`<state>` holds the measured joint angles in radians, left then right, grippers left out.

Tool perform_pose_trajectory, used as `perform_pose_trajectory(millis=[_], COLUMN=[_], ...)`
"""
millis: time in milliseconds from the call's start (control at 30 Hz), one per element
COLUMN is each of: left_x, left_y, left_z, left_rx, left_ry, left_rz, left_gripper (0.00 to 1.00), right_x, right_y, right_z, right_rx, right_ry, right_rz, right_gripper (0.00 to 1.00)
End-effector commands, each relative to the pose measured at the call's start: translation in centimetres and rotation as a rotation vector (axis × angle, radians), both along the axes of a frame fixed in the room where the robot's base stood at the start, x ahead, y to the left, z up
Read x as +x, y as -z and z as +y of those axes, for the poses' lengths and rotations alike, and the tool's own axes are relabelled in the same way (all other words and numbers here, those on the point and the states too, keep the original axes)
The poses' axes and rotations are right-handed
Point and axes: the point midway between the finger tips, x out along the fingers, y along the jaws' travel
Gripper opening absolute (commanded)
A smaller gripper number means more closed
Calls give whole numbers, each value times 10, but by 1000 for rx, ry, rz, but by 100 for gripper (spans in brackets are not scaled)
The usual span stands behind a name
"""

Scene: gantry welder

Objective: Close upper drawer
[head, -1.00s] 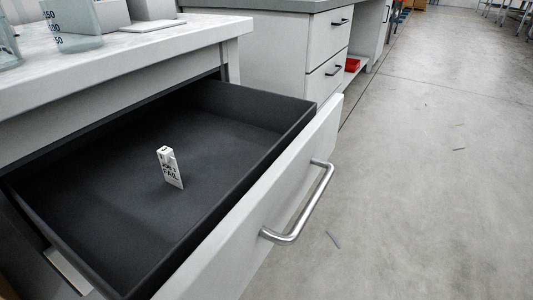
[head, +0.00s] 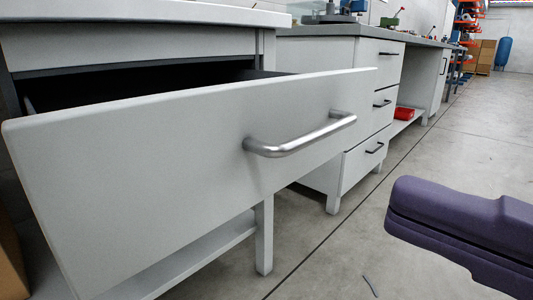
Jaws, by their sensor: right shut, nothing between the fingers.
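The upper drawer (head: 180,160) stands pulled out from the white bench at the left. Its pale front panel faces me, with a silver bar handle (head: 300,138) on the right half. Only a dark strip of the drawer's inside shows above the panel, so its contents are hidden. My right gripper (head: 400,212), dark purple, comes in from the right edge. Its fingers are together and empty, pointing left. In the picture it is right of and below the handle, apart from the drawer front. My left gripper is out of view.
The white bench top (head: 150,12) is above the drawer, and a lower shelf (head: 195,262) is below it. A second cabinet (head: 365,110) with shut drawers stands behind, with a red bin (head: 403,113) beside it. The grey floor (head: 480,130) at the right is mostly clear.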

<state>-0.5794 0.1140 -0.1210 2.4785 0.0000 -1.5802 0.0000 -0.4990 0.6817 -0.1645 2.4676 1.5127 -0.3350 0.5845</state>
Motion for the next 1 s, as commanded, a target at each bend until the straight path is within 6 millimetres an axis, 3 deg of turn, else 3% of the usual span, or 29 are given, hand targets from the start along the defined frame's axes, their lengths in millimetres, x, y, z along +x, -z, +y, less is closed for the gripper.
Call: perform_pose_trajectory(millis=[100, 233, 600, 1000], left_x=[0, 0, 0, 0], left_y=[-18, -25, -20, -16], left_z=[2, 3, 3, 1], left_rx=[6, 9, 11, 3], left_ry=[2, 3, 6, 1], left_rz=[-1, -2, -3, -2], left_gripper=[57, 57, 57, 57], right_x=[11, 27, 67, 79], right_y=[-9, -8, -1, -1], right_z=[15, 35, 89, 104], right_rx=[4, 5, 1, -4], right_ry=[-2, -3, -4, -4], right_rz=[-5, -5, -3, -2], right_gripper=[0, 0, 0, 0])
